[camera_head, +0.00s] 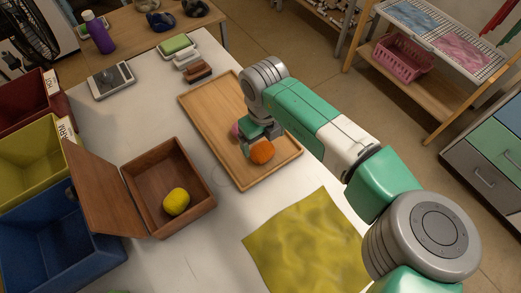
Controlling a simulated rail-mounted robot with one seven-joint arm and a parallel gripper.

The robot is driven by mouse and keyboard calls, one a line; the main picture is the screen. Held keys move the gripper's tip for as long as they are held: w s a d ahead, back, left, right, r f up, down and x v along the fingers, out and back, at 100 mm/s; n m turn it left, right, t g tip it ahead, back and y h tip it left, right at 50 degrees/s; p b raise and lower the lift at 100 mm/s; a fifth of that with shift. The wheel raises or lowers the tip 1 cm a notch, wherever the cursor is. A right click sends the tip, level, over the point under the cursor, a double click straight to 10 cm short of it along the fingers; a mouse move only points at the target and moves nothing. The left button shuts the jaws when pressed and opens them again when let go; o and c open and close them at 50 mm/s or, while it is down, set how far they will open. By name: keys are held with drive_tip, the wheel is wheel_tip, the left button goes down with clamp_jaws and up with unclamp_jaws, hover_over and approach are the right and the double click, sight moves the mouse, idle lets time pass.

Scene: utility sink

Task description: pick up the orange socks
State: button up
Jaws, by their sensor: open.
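The orange socks (262,152) show as a rounded orange bundle on the wooden tray (204,105), toward its near right part. My gripper (251,138) is over the tray, pointing down, right beside the orange bundle. It is open. A pink bundle (236,130) lies just left of my gripper, partly hidden by it. I cannot tell whether the fingers touch either bundle. My arm comes in from the right and covers part of the tray's right side.
An open wooden box (207,196) holds a yellow bundle (176,201). A yellow-green cloth (305,245) lies at the front. Red, yellow and blue bins (60,245) stand at the left. A tablet (111,80), a green sponge (177,44) and brushes sit at the back.

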sight(263, 148)
wheel_tip(263, 148, down, 6)
drive_tip(key=shift+a+r, duration=0.1)
drive_tip(key=c, duration=1)
